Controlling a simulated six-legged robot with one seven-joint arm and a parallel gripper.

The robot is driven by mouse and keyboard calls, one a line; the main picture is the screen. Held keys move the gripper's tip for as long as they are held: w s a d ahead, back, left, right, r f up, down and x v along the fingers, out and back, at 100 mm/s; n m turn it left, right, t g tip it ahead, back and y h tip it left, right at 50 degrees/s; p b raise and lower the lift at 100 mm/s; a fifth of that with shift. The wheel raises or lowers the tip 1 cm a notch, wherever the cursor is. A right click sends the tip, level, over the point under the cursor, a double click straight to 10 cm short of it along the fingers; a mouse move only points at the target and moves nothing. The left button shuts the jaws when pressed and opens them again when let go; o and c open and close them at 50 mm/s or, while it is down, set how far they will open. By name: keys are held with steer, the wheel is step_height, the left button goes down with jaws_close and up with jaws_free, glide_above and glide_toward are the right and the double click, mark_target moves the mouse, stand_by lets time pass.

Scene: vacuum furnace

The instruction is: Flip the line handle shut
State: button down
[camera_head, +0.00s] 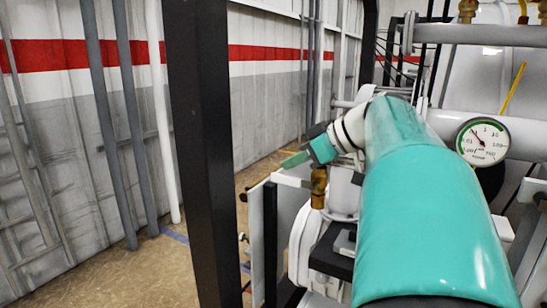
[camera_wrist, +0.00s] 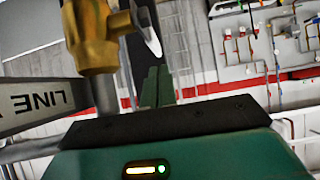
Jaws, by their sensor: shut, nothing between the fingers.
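A brass valve body (camera_wrist: 95,38) fills the upper left of the wrist view, close to my gripper. A grey bar (camera_wrist: 38,97) lettered "LINE", upside down in the picture, runs from the left edge toward the valve's stem; whether it is the handle itself or a label plate I cannot tell. My gripper (camera_wrist: 156,86) has its green fingers together and empty, to the right of the brass valve and apart from the lettered bar. In the head view my gripper (camera_head: 294,160) points left, above and left of a small brass fitting (camera_head: 319,187). My teal arm hides much of the equipment behind.
A black upright post (camera_head: 205,150) stands left of the equipment. A round pressure gauge (camera_head: 483,141) and a yellow handle (camera_head: 513,90) are to the right of my arm. A white wall with a red stripe (camera_head: 270,52) lies behind. Floor between post and wall is clear.

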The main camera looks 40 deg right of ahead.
steer(key=shift+w, duration=0.1)
steer(key=shift+w+a+f+g, duration=0.15)
steer(key=shift+g, duration=0.35)
steer(key=shift+w+f, duration=0.2)
steer(key=shift+f, duration=0.15)
steer(key=shift+r, duration=0.1)
